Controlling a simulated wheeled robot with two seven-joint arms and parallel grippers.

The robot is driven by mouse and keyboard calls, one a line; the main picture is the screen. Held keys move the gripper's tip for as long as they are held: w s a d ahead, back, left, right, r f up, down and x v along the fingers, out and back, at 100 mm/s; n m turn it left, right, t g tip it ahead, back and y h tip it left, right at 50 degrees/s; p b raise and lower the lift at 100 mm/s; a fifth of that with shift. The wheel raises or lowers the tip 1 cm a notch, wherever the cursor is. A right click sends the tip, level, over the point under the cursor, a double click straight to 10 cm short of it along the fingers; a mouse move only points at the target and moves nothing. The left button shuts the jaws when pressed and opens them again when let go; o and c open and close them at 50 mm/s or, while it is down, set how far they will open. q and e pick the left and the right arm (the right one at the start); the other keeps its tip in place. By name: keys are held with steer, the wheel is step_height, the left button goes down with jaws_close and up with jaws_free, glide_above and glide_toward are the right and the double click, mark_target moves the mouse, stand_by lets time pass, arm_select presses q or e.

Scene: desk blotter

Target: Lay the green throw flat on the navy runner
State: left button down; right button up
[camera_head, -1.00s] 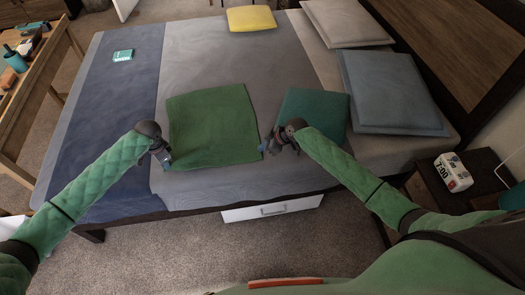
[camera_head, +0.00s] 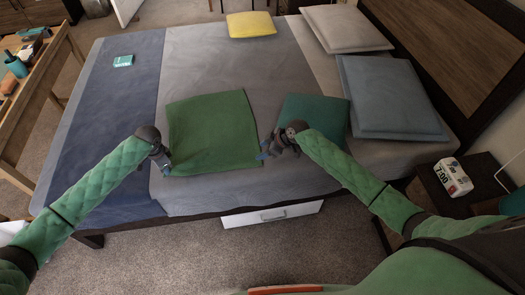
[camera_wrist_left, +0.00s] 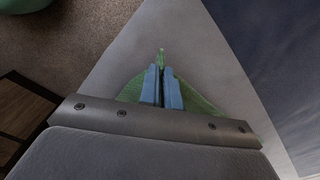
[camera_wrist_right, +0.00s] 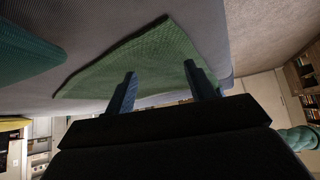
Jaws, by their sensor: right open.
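The green throw (camera_head: 212,132) lies spread as a rough square on the grey part of the bed, right of the navy runner (camera_head: 105,110). My left gripper (camera_head: 164,163) is at the throw's near left corner. In the left wrist view its blue fingers (camera_wrist_left: 162,85) are together with green cloth (camera_wrist_left: 140,90) pinched between them. My right gripper (camera_head: 265,152) is at the throw's near right corner. In the right wrist view its fingers (camera_wrist_right: 162,84) stand apart, with the throw (camera_wrist_right: 150,60) just beyond and between them.
A teal cushion (camera_head: 318,112) lies right of the throw, partly behind my right gripper. A small teal box (camera_head: 123,61) sits on the far runner. A yellow cushion (camera_head: 251,25) and larger pillows (camera_head: 395,92) lie at the back and right. Most of the runner is bare.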

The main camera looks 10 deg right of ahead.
mark_target(263, 161)
steer(key=s+d+r, duration=0.2)
steer(key=s+d, duration=0.1)
steer(key=d, duration=0.2)
steer(key=shift+w+x, duration=0.2)
steer(key=shift+x, duration=4.45)
steer(key=shift+d, duration=0.1)
steer(key=shift+f, duration=0.1)
jaws_close()
steer(key=shift+r, duration=2.55)
